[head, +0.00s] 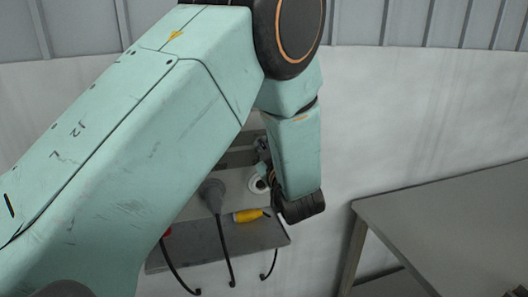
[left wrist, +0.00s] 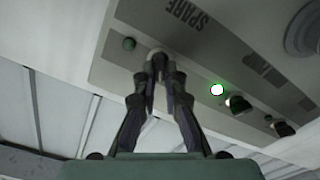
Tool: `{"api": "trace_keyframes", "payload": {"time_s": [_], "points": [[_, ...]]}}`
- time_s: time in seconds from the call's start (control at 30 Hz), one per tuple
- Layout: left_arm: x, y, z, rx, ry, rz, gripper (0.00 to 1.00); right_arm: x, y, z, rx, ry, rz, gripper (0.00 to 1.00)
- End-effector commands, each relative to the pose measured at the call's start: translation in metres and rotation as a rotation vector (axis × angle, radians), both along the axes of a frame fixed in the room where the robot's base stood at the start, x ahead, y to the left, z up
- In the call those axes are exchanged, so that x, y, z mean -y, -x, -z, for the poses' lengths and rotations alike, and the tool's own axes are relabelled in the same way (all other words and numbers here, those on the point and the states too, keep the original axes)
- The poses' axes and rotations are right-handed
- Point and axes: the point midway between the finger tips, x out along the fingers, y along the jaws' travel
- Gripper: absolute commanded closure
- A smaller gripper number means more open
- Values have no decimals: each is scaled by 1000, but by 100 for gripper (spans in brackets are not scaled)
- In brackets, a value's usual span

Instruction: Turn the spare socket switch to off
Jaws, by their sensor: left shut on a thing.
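The spare socket switch (left wrist: 157,51) shows in the left wrist view as a small knob with a pale base on a grey panel (left wrist: 112,73), near the printed word SPARE. My left gripper (left wrist: 160,66) reaches up to it, with its two dark fingers drawn together on the knob. The fingers hide most of the knob, so its angle cannot be read. In the head view my left arm covers most of the panel, and the gripper is largely hidden behind the forearm. My right gripper is not in view.
A lit green lamp (left wrist: 217,90) and two black knobs (left wrist: 238,104) (left wrist: 283,128) lie to the right on the panel. Below the panel, a grey shelf (head: 200,250) has a yellow plug (head: 247,215) and hanging cables near it. A grey table (head: 450,220) stands at the right.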

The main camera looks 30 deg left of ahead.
Motion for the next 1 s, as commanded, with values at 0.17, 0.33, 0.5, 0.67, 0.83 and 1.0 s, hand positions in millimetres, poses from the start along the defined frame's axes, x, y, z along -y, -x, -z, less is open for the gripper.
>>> {"api": "trace_keyframes", "payload": {"time_s": [0.17,0.33,0.5,0.67,0.83,1.0], "points": [[0,0,0,7,8,0,100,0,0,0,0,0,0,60],[0,-1,-1,6,8,0,86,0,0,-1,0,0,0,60],[0,0,-1,5,8,0,71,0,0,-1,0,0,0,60],[0,0,0,4,7,-1,68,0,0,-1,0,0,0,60],[0,0,0,4,7,-1,68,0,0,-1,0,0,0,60],[0,0,-2,4,6,-1,68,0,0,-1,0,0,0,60]]}}
